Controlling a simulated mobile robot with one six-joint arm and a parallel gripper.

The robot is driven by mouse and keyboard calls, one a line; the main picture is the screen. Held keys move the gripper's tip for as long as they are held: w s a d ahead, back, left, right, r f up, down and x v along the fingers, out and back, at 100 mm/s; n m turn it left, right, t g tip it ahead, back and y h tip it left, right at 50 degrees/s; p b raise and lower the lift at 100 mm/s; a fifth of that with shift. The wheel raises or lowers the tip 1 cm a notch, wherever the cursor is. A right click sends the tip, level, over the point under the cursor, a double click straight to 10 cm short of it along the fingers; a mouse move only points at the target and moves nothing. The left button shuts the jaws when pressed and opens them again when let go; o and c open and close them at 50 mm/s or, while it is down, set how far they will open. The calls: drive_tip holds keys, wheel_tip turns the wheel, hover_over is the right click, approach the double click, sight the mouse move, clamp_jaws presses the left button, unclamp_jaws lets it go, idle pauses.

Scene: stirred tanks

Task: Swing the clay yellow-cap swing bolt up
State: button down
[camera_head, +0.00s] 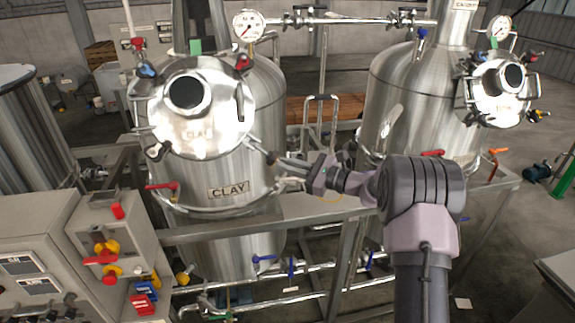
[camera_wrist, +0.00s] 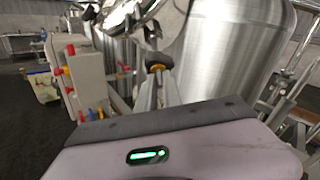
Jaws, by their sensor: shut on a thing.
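The clay tank (camera_head: 230,187) stands left of centre in the head view, with a round steel lid (camera_head: 205,125) marked CLAY on its upper front. The yellow-cap swing bolt (camera_wrist: 157,68) shows in the wrist view as a dark knob with a yellow band, at the tips of my gripper's fingers. My gripper (camera_head: 278,160) reaches in from the right at the lower right of the lid and is shut on this bolt, which hangs out and down from the lid's rim. The fingers partly hide the bolt. In the wrist view, my gripper (camera_wrist: 158,88) points toward the tank.
Other clamps around the lid include a blue-capped one (camera_head: 147,71) and a red-capped one (camera_head: 243,63). A steel frame rail (camera_head: 320,208) runs below my arm. A second tank (camera_head: 410,100) stands at the right. A control box (camera_head: 110,240) is at lower left.

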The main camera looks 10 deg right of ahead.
sight(276, 153)
drive_tip(key=shift+s+a+r+m+g+h+p, duration=0.15)
drive_tip(key=shift+s+a+r+m+h+p, duration=0.8)
drive_tip(key=shift+a+r+h+p, duration=0.95)
drive_tip(key=shift+s+a+r+m+g+h+p, duration=0.1)
drive_tip(key=shift+s+a+r+m+h+p, duration=0.5)
drive_tip(key=shift+a+r+m+h+p, duration=1.25)
drive_tip(key=shift+s+a+r+m+g+h+p, duration=0.15)
drive_tip(key=shift+s+a+r+m+h+p, duration=0.65)
drive_tip(key=shift+r+p, duration=1.85)
drive_tip(key=shift+w+a+n+h, duration=0.1)
drive_tip(key=shift+a+n+h, duration=0.1)
drive_tip(key=shift+n+h, duration=0.15)
